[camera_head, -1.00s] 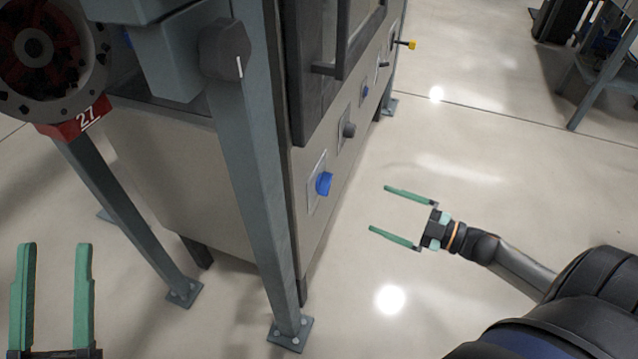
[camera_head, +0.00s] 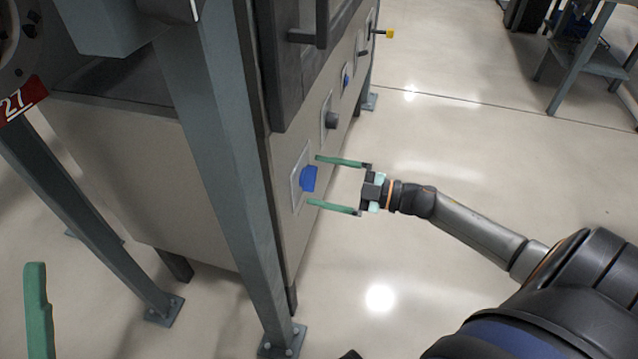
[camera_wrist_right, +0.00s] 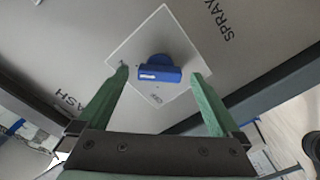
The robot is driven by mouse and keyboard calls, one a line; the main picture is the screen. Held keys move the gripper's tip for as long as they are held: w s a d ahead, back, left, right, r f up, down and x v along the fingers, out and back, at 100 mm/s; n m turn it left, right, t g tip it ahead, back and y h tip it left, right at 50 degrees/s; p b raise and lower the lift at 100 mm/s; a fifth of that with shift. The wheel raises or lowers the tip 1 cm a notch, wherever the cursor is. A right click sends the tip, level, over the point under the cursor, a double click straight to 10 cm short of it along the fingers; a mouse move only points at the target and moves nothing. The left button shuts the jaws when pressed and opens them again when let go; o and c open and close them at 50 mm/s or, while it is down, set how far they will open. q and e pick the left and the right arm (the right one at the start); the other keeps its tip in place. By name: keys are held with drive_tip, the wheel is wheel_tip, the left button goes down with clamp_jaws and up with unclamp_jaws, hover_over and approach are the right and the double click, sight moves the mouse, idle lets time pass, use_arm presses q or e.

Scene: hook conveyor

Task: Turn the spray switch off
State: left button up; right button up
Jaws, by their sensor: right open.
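A blue knob (camera_head: 309,179) on a pale square plate is set in the side of the grey machine cabinet, and it also shows in the right wrist view (camera_wrist_right: 160,70). In that view "SPRAY" is printed on the panel beside the plate. My right gripper (camera_head: 314,181) is open, its two green fingers reaching to either side of the knob. In the right wrist view its fingertips (camera_wrist_right: 158,72) lie left and right of the knob with gaps, not clasping it. Only one finger of my left gripper (camera_head: 38,310) shows, at the lower left.
A steel leg (camera_head: 222,170) stands in front of the cabinet. The floor (camera_head: 450,150) to the right is clear.

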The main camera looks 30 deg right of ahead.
drive_tip(key=shift+w+a, duration=0.45)
drive_tip(key=shift+w, duration=0.05)
drive_tip(key=c, duration=1.4)
